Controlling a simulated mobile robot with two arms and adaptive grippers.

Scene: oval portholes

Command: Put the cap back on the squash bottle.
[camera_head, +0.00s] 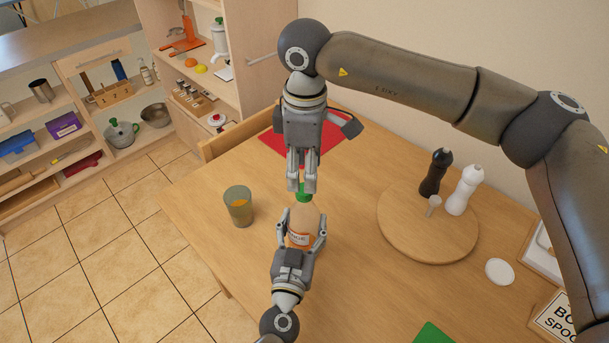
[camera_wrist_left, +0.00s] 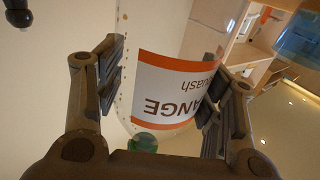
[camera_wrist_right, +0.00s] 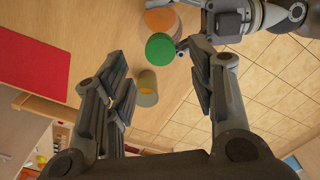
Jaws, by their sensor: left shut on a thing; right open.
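The squash bottle (camera_head: 301,222) stands upright near the middle of the table, with a white and orange label; it also fills the left wrist view (camera_wrist_left: 175,85). My left gripper (camera_head: 303,232) is shut around its body. The green cap (camera_head: 304,191) is at the bottle's top; it shows as a green disc in the right wrist view (camera_wrist_right: 160,47), over the orange bottle. I cannot tell whether it is seated. My right gripper (camera_head: 303,184) points down from above, open, its fingertips close to the cap and seemingly empty.
An olive-tinted glass (camera_head: 239,206) stands left of the bottle. A red mat (camera_head: 327,152) lies behind my right gripper. A white disc (camera_head: 499,271) lies at the right.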

